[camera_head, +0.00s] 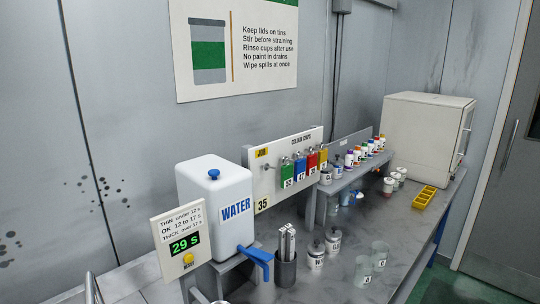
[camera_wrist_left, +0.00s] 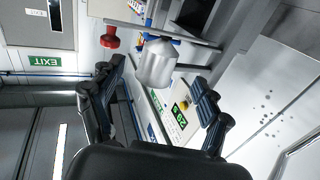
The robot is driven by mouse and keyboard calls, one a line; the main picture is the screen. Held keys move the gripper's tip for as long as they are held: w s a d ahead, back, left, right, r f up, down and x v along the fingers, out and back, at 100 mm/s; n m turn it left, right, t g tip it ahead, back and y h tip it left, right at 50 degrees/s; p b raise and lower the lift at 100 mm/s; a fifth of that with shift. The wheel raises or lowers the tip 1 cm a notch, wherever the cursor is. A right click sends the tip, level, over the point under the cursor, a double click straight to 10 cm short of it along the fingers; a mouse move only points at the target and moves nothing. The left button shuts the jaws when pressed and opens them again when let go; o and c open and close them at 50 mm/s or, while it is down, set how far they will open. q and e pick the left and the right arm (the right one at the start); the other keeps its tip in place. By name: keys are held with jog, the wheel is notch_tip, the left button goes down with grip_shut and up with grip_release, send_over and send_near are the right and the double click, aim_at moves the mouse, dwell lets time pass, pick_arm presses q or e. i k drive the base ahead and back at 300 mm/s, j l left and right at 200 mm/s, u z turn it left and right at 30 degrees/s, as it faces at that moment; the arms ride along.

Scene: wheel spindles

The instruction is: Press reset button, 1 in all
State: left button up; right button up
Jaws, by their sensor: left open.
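The round yellow button (camera_head: 188,259) is on a cream timer panel (camera_head: 167,234), below a green display reading 29 s. The panel stands in front of the white water tank, at the left end of the bench. The button also shows in the left wrist view (camera_wrist_left: 184,104), close to the right-hand finger in the picture. My left gripper (camera_wrist_left: 160,76) is open, with its fingers wide apart and nothing held between them. I cannot tell whether a finger touches the panel. Neither gripper shows in the head view.
A white water tank (camera_head: 216,205) with a blue tap stands behind the panel. A grey rounded vessel (camera_wrist_left: 155,63) shows beyond my left fingers. The bench also holds a dark holder of metal sticks (camera_head: 286,268), lidded tins, jars and a yellow tray (camera_head: 424,200).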

aim_at(188, 258)
jog(key=k, duration=1.5)
